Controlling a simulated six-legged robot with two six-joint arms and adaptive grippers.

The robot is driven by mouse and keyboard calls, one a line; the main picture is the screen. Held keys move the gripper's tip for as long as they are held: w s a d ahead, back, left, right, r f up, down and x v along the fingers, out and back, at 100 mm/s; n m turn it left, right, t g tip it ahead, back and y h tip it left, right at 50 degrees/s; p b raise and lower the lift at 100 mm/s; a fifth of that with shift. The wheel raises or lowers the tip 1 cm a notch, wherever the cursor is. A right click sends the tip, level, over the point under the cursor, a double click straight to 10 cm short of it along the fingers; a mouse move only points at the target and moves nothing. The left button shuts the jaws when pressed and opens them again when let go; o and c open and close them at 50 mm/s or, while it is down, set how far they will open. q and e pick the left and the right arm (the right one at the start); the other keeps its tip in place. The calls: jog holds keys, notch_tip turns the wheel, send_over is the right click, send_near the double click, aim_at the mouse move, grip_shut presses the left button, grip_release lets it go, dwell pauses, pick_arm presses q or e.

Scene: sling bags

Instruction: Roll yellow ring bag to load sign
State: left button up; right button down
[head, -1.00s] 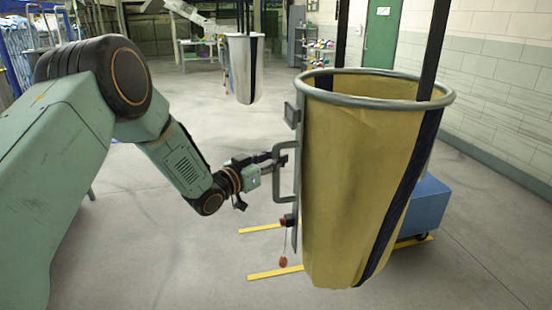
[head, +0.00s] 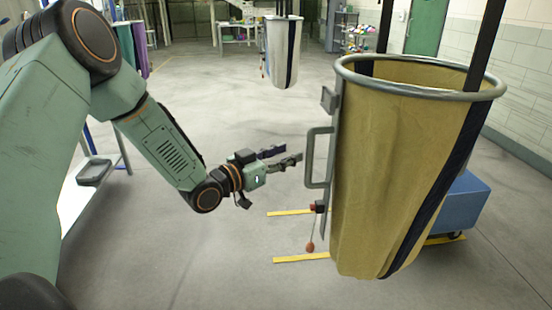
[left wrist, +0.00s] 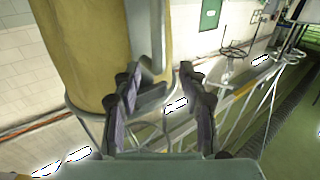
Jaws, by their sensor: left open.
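The yellow bag (head: 410,170) hangs upright from dark straps, with a grey ring (head: 420,92) around its open top and a dark stripe down its side. A grey handle (head: 309,160) stands out from its left side. My left gripper (head: 291,154) is open and empty just left of the handle; its fingertips come close to the handle. In the left wrist view the yellow bag (left wrist: 85,45) rises beyond the left finger, and the open fingers (left wrist: 158,92) point towards the grey handle. I cannot make out a load sign. My right gripper is out of view.
A blue wheeled box (head: 460,205) stands behind the bag at right. Yellow floor strips (head: 300,259) lie beneath it. A white bag (head: 282,52) hangs farther back. A table with a grey tray (head: 95,172) is at left. The floor between is clear.

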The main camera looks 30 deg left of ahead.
pick_arm(q)
jog(key=shift+v, duration=1.4)
jog(key=shift+a, duration=0.1)
